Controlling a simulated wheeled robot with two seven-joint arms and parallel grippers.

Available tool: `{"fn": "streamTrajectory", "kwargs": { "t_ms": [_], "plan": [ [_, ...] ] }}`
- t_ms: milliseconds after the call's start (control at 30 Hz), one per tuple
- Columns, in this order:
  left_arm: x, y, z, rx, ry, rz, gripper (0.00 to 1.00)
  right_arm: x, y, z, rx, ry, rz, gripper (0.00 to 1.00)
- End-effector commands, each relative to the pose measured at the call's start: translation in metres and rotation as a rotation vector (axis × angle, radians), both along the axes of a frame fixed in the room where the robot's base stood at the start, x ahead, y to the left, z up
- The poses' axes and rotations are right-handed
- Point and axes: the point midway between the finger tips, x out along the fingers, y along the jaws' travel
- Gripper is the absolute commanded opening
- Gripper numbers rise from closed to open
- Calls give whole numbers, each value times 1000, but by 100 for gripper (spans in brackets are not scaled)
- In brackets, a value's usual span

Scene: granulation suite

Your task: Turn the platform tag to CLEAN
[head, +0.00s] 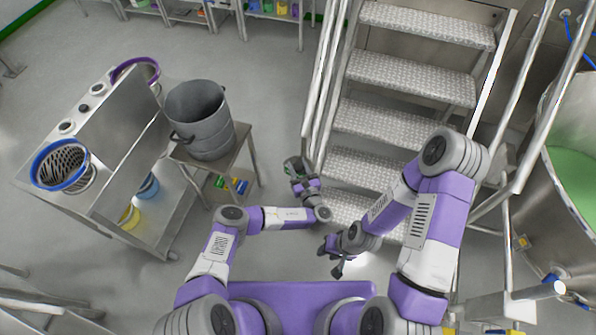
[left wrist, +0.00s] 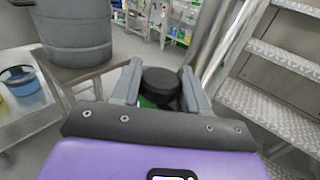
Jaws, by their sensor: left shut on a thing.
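The platform tag shows at the foot of the stairs as a small dark and green thing (head: 293,166) by the handrail posts. In the left wrist view it has a black round knob (left wrist: 161,82) with a bit of green (left wrist: 146,103) below it. My left gripper (head: 297,173) is shut on the knob, one finger on each side. The tag's lettering cannot be read in either view. My right gripper (head: 333,259) is open and empty, lower down in front of the stairs.
Metal stairs (head: 398,75) with handrails rise behind the grippers. A grey bucket (head: 208,125) stands on a small table to the left, beside a steel cart (head: 112,190). A large vessel with green contents (head: 575,185) is at the right.

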Motion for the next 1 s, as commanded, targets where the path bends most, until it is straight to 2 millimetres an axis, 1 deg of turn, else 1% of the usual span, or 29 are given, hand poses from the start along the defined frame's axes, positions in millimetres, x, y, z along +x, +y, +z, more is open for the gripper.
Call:
{"fn": "streamTrajectory", "kwargs": {
  "t_ms": [33, 100, 300, 867, 900, 1000],
  "plan": [
    [3, -1, 2, -1, -16, 24, 14, 0, 0, -8, 0, 0, 0, 35],
    [3, -1, 3, 1, -17, 58, 14, 0, 0, -13, 0, 0, 0, 35],
    [3, 0, 6, 1, -19, 122, 14, 0, 0, -22, 0, 0, 0, 35],
    [4, 1, 9, 1, -19, 152, 14, 0, 0, -24, 0, 0, 0, 35],
    [4, 1, 9, 1, -19, 152, 50, 0, 0, -24, 0, 0, 0, 35],
    [3, 1, 7, 2, -17, 150, 66, 0, 0, -24, 0, 0, 0, 35]
  ]
}}
